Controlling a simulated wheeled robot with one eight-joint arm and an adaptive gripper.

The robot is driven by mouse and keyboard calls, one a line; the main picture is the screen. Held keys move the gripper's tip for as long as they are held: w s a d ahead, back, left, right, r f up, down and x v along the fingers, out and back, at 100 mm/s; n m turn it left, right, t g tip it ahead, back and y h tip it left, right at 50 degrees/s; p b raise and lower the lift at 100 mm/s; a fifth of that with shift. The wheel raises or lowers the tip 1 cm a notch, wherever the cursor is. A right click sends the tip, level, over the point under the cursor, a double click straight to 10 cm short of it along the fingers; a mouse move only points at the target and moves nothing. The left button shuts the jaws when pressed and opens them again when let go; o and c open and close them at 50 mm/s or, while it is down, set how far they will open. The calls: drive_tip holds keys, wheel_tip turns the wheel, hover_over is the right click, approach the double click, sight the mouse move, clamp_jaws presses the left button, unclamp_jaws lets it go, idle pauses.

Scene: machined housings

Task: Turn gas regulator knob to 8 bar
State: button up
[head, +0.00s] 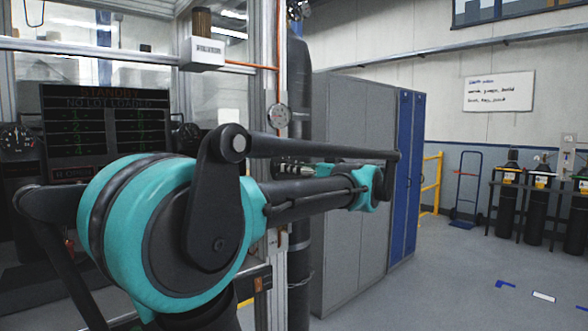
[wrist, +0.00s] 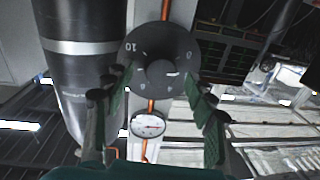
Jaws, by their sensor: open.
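The gas regulator knob (wrist: 160,62) is a dark round dial with pale numbers and a raised central hub, near the top middle of the wrist view. A "10" reads at its left and a "0" at its right; the other marks are too small to read surely. A short white mark shows on the hub. My gripper (wrist: 155,82) is open, its two green-padded fingers on either side of the knob's lower part in the picture. Whether they touch it I cannot tell.
A round white gauge (wrist: 148,124) is on the orange pipe near the knob; it shows in the head view too (head: 279,116). A black gas cylinder (wrist: 85,75) stands close beside. Grey lockers (head: 345,190) stand to the right, with open floor (head: 450,290) beyond.

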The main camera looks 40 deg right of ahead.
drive_tip(key=shift+w+a, duration=0.1)
drive_tip(key=shift+w, duration=0.65)
drive_tip(key=c, duration=1.2)
